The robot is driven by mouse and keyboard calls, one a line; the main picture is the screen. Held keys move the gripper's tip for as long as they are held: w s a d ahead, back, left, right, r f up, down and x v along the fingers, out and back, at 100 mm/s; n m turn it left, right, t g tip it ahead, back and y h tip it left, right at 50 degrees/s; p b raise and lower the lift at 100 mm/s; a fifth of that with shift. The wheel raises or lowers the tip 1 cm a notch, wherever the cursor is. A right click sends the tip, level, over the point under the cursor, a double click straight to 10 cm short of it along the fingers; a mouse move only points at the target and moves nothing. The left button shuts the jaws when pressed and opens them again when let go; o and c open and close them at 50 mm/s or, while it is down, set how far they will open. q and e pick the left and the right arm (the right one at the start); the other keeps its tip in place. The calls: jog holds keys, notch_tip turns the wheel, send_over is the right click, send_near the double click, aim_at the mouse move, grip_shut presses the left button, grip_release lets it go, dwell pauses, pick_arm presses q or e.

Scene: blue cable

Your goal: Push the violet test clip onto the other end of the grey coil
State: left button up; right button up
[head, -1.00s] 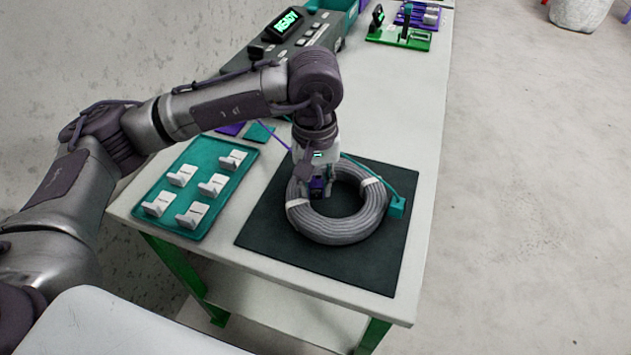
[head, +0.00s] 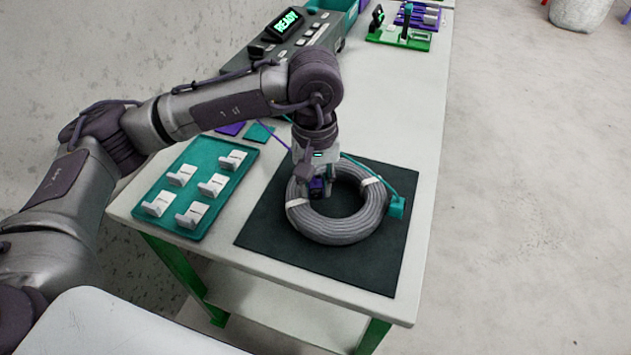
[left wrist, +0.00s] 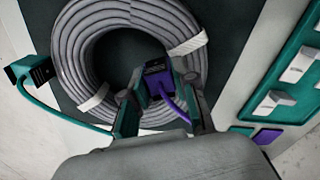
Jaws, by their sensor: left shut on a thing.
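The grey coil (head: 352,226) lies flat on a dark mat (head: 262,228), bound with white ties. A teal clip (head: 397,207) with a teal lead sits at the coil's right side; it also shows in the left wrist view (left wrist: 38,72). My left gripper (head: 317,186) points down over the coil's left inner edge. It is shut on the violet clip (left wrist: 158,82), which shows between the fingers in the left wrist view, its violet lead trailing back. Whether the clip touches the coil's end is hidden by the fingers. My right gripper is in neither view.
A teal tray (head: 196,205) with several white hooks stands left of the mat. A tester (head: 290,42) with a lit READY display is at the back. A green stand (head: 405,38) is farther back. The table's right strip is clear.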

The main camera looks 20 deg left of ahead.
pick_arm(q)
jog(key=shift+s+f, duration=0.15)
jog(key=shift+f, duration=0.15)
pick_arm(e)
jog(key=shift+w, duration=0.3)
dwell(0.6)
pick_arm(q)
jog(key=o, duration=0.5)
jog(key=shift+c, duration=0.2)
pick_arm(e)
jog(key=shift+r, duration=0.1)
pick_arm(q)
jog(key=o, duration=0.7)
jog(key=shift+r, duration=0.1)
jog(key=shift+w, duration=0.2)
jog(key=shift+r, duration=0.15)
